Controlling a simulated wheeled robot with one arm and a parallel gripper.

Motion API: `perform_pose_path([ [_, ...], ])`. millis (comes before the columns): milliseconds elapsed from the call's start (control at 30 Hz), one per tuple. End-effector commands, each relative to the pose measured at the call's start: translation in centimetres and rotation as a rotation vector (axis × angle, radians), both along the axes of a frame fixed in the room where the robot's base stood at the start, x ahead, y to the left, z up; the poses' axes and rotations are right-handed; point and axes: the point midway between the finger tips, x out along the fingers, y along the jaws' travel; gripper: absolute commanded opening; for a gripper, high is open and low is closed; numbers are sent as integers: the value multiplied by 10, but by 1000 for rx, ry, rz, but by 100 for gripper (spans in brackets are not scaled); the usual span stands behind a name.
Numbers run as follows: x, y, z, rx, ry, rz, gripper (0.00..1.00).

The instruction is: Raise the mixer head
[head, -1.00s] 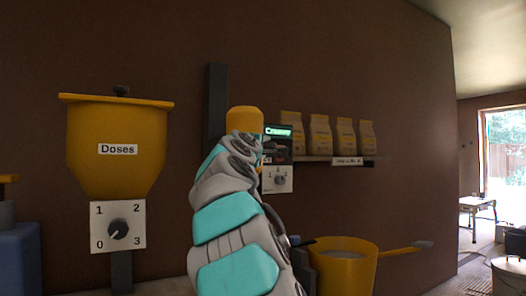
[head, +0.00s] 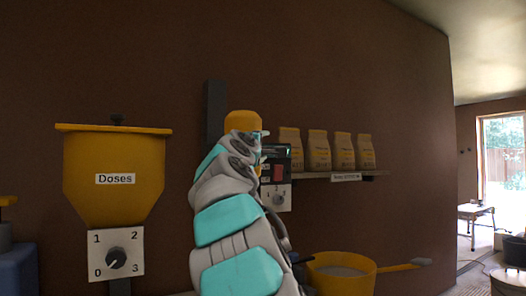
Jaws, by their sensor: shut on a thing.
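The mixer head (head: 243,121) shows as a yellow rounded top beside a dark upright column (head: 215,112). Its top is below the column's top. My arm covers most of the head and whatever hangs under it. My gripper (head: 263,158) is at the head's lower right side, mostly hidden behind my own wrist. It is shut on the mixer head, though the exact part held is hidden. A yellow bucket (head: 362,271) with grey contents stands below and to the right.
A yellow hopper labelled Doses (head: 110,195) with a 0-3 dial (head: 116,255) is at left. A control box (head: 279,172) with a red switch and knob is just right of my gripper. Several bags (head: 318,150) stand on a wall shelf (head: 365,174).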

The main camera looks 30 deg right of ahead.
Motion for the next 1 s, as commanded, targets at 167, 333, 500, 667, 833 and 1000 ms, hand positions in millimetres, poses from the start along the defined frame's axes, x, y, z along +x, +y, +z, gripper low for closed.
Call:
perform_pose_path([
  [167, -1, 1, 2, -3, -2, 0, 57],
  [333, 0, 1, -1, 0, 1, 0, 57],
  [500, 1, 0, -2, 2, 4, -2, 57],
  [667, 1, 0, -3, 3, 6, -2, 57],
  [833, 1, 0, -4, 4, 6, -2, 57],
  [1000, 1, -1, -5, 5, 7, -3, 57],
])
